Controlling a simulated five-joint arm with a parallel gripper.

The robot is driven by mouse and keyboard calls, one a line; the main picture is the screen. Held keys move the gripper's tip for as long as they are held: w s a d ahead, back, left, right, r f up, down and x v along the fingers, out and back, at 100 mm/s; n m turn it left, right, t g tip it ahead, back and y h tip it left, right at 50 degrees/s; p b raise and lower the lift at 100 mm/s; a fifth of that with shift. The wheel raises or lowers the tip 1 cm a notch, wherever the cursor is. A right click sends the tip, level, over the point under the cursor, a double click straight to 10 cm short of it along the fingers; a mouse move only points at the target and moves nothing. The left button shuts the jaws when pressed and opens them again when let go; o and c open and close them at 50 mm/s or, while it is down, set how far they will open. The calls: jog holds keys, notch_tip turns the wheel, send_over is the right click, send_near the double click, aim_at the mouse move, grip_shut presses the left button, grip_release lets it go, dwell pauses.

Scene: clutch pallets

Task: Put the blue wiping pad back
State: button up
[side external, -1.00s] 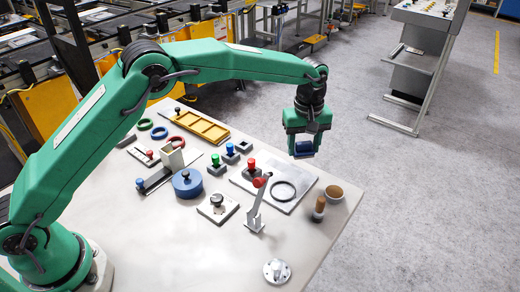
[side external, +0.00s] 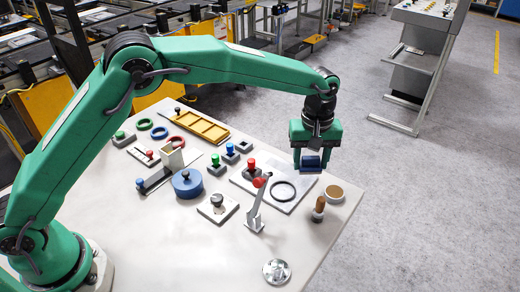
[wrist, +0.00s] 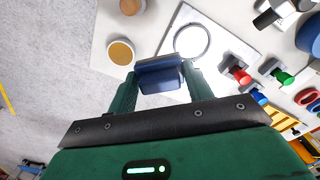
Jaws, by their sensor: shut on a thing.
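The blue wiping pad (side external: 311,162) is a small dark blue block. My gripper (side external: 311,164) is shut on it, one finger at each end, and holds it near the far right edge of the table. In the wrist view the blue pad (wrist: 159,75) sits between the green fingertips of my gripper (wrist: 162,84).
A red-tipped lever (side external: 256,205) rises at the plate's near side. A red knob (side external: 251,166) stands on the plate's left part.

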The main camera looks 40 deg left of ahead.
jog(key=s+d+r+m, duration=0.1)
jog(key=s+d+m, duration=0.35)
jog(key=s, duration=0.85)
jog(key=s+d+m, duration=0.3)
jog(key=s+d, duration=0.2)
jog(key=s, duration=0.7)
send_over(294, 244)
notch_tip(294, 244, down, 7)
jog(key=shift+r, duration=0.2)
jog(key=shift+f, duration=2.05)
jog(key=shift+f, duration=0.1)
jog(key=o, duration=0.9)
jog(key=shift+o, duration=0.2)
